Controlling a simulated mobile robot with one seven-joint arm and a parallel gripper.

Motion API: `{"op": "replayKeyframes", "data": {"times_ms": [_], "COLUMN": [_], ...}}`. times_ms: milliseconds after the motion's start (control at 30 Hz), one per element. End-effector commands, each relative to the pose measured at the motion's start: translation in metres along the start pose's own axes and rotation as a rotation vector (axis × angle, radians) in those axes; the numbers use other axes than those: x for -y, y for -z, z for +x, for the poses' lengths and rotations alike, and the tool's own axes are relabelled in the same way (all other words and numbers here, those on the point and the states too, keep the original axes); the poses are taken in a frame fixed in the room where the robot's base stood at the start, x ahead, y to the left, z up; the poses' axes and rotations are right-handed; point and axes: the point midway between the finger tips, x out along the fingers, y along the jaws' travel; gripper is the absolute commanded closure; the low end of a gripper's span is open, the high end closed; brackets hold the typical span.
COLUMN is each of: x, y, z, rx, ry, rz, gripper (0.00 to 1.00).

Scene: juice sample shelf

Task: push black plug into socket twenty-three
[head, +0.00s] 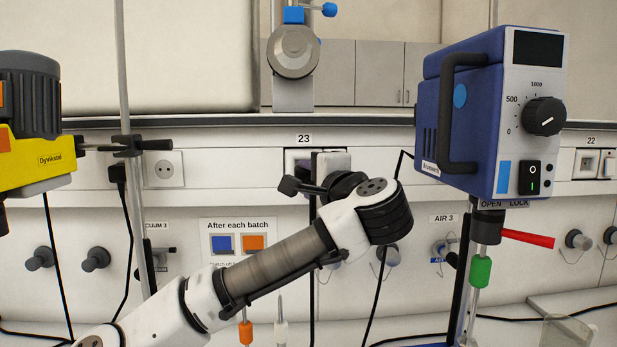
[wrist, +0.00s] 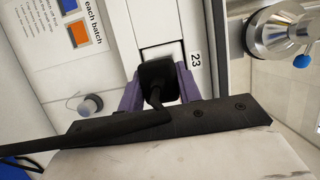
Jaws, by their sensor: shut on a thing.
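The black plug (wrist: 157,76) is between the purple fingers of my gripper (wrist: 160,80) in the wrist view, with its cable bending back over the dark gripper body. My gripper is shut on it. The plug is in front of the white plate of socket twenty-three (wrist: 162,52), beside the "23" label (wrist: 195,60). The plug hides the socket face, so I cannot tell whether its pins are in. In the head view my gripper (head: 301,160) is at the wall below the "23" label (head: 304,139).
A blue stirrer unit (head: 470,120) hangs to the right of my arm. A yellow stirrer (head: 38,160) is at the left, by a metal stand rod (head: 122,60). Other sockets are at the left (head: 164,169) and at "22" (head: 588,164). Several black cables hang below.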

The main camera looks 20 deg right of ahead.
Motion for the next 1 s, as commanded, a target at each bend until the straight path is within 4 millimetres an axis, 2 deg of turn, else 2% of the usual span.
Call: {"op": "replayKeyframes", "data": {"times_ms": [567, 1000], "x": [0.002, 0.0], "y": [0.015, 0.015], "z": [0.041, 0.039], "rx": [0.001, 0.0], "ry": [-0.002, -0.001], "rz": [0.0, -0.001], "gripper": [0.97, 0.97]}}
